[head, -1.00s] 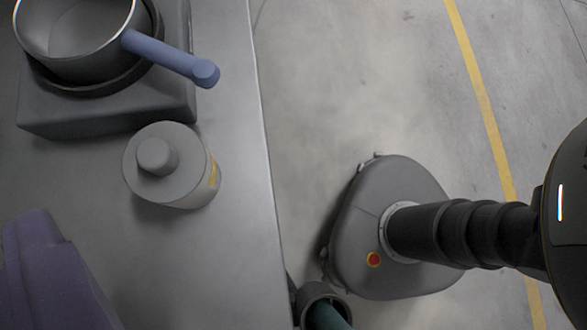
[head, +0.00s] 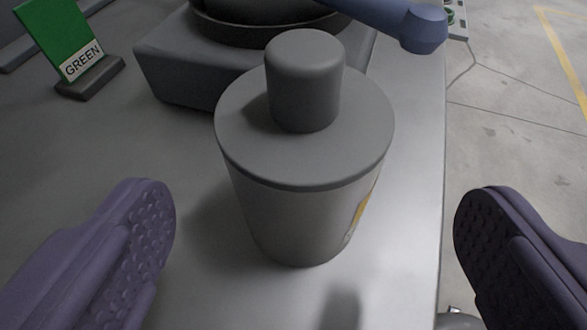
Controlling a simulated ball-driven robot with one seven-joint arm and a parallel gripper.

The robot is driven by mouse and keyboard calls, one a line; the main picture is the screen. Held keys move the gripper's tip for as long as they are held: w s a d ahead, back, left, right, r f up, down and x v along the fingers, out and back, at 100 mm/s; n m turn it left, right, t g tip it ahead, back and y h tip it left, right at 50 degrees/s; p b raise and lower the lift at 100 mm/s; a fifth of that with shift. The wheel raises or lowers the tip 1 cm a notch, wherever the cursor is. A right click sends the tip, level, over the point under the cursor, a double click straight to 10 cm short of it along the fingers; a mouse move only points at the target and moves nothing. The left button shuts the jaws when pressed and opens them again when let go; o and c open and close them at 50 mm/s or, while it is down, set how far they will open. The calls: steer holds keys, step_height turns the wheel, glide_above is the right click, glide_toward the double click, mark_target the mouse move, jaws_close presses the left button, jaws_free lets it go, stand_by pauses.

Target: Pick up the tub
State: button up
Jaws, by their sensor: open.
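The tub (head: 285,210) is a grey, slightly tapered container with a flat round lid and a thick knob on top. A yellow label shows on its right side. It stands upright on the grey table (head: 205,290). My gripper (head: 310,235) is open, with one purple, dimpled finger to the left of the tub and the other to the right. Neither finger touches the tub, and gaps show on both sides. The right finger is out past the table's right edge in the picture.
Just behind the tub is a dark grey block (head: 180,75) bearing a pan, whose blue handle (head: 385,18) reaches right above table level. A green sign reading GREEN (head: 60,40) stands at the back left. Concrete floor (head: 510,150) lies right of the table edge.

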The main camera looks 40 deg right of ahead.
mark_target(303, 145)
steer(key=b+x, duration=0.2)
steer(key=x, duration=0.4)
steer(key=shift+w, duration=0.4)
steer(key=c, duration=0.8)
